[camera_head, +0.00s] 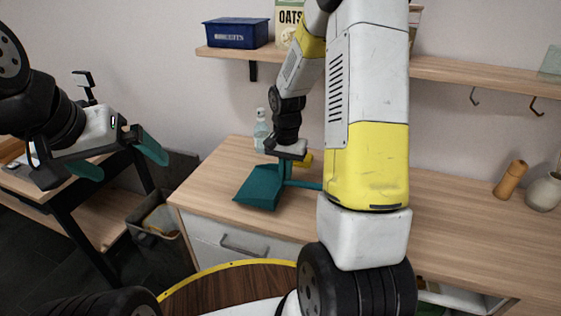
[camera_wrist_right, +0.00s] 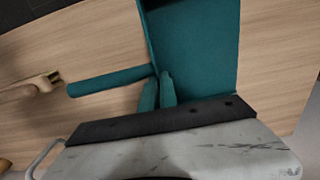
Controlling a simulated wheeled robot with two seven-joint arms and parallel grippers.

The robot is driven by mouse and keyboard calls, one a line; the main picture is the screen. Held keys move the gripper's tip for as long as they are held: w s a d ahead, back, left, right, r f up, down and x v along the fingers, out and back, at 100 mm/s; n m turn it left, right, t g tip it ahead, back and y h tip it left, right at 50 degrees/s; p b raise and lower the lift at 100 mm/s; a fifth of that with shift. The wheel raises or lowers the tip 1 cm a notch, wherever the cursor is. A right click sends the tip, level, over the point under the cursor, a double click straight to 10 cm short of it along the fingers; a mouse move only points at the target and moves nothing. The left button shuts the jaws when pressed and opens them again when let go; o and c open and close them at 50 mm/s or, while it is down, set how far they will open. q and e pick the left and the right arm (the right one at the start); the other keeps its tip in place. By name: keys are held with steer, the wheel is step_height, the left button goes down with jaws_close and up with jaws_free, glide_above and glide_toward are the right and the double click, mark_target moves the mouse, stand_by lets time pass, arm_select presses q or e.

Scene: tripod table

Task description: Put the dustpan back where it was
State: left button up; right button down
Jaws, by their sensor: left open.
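The teal dustpan (camera_head: 258,187) is at the left part of the wooden counter (camera_head: 215,178), its pan facing left and its handle pointing right. It also shows in the right wrist view (camera_wrist_right: 200,45). My right gripper (camera_head: 285,168) is over the back of the pan. In the right wrist view its teal fingers (camera_wrist_right: 158,90) are close together at the pan's back edge, where the handle joins. I cannot tell whether the dustpan rests on the counter. My left gripper (camera_head: 118,158) is open and empty at the far left, away from the dustpan.
A clear bottle (camera_head: 262,132) stands behind the dustpan. A wooden mill (camera_head: 511,180) and a pale vase (camera_head: 545,191) stand at the right. A bin (camera_head: 158,235) is left of the counter. A round table (camera_head: 228,287) is in front. The counter's right side has clear room.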

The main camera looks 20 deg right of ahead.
steer(key=w+d, duration=0.4)
steer(key=w, duration=0.1)
steer(key=shift+w+d+f, duration=0.2)
steer(key=shift+d+f, duration=0.05)
steer(key=shift+f, duration=1.85)
steer(key=shift+f, duration=0.15)
steer(key=c, duration=1.6)
jaws_free()
steer(key=shift+c, duration=0.2)
steer(key=s+a+r+n+t, duration=0.1)
steer(key=s+r, duration=0.1)
steer(key=r, duration=0.8)
steer(key=s+a+r+n+t, duration=0.1)
steer(key=s+a+r, duration=0.1)
steer(key=r, duration=0.8)
steer(key=s+a+r+n+t+y, duration=0.1)
steer(key=s+a+r+n+t, duration=0.1)
steer(key=s, duration=0.8)
steer(key=s+a+r+n+t+y, duration=0.1)
steer(key=s+a+r+n+t, duration=0.1)
steer(key=s+r, duration=0.5)
steer(key=s+a+n, duration=0.1)
steer(key=s+a, duration=0.1)
steer(key=s, duration=0.1)
steer(key=shift+a, duration=0.35)
